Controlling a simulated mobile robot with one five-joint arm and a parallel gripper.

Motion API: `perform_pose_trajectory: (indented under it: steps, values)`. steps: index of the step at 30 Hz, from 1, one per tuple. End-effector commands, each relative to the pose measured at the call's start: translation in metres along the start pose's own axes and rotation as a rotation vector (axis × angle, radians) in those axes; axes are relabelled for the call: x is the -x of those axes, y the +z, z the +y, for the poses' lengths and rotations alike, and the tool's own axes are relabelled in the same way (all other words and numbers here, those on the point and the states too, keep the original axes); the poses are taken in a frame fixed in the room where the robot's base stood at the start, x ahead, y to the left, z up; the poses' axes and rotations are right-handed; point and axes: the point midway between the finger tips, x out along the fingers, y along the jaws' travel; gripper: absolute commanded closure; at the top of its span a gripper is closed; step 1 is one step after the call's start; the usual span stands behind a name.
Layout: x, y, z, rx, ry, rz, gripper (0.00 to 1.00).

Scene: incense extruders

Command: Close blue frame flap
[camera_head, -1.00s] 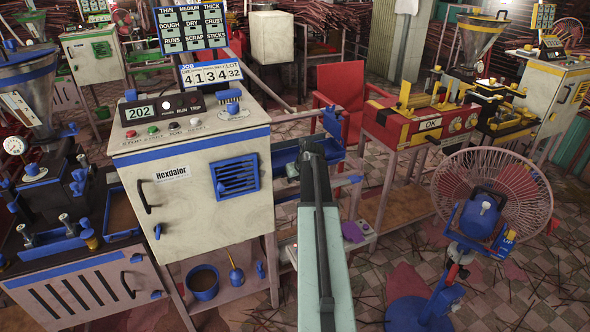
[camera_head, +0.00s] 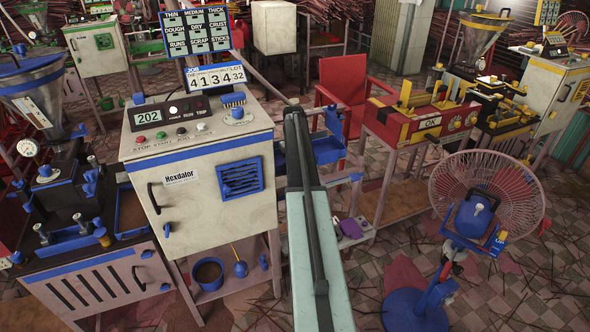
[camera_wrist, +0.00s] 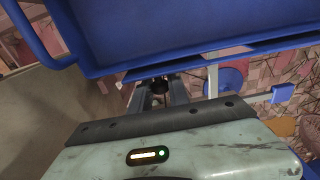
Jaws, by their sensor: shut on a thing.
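A blue framed panel with a raised rim (camera_wrist: 190,35) fills the top of the wrist view; I take it as the blue frame flap. In the head view, blue framing (camera_head: 326,150) shows just right of my arm, beside the cream cabinet; part of it is hidden behind the arm. My gripper (camera_wrist: 160,88) is just below the panel's near edge in the wrist view, its fingers close about a small dark part. What that part belongs to is hard to tell. In the head view my arm hides the fingertips.
The cream cabinet (camera_head: 190,185) stands left of my arm, with a control panel on top. A blue fan (camera_head: 475,215) stands at right.

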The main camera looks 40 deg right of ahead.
Motion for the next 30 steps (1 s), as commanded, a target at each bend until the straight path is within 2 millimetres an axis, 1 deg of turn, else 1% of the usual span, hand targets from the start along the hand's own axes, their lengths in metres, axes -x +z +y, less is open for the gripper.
perform_pose_trajectory:
  steps: [14, 15, 17, 26, 30]
  values:
    - [0.0004, 0.0006, 0.0003, 0.0, 0.0, 0.015, 1.0]
    - [0.0004, 0.0007, 0.0003, 0.0, 0.0, 0.014, 0.73]
    - [0.0004, 0.0007, 0.0003, 0.001, 0.0, 0.014, 0.58]
    - [0.0009, 0.0007, 0.0004, 0.001, 0.0, 0.014, 0.58]
    - [0.0091, 0.0007, 0.0004, 0.001, 0.0, 0.014, 0.58]
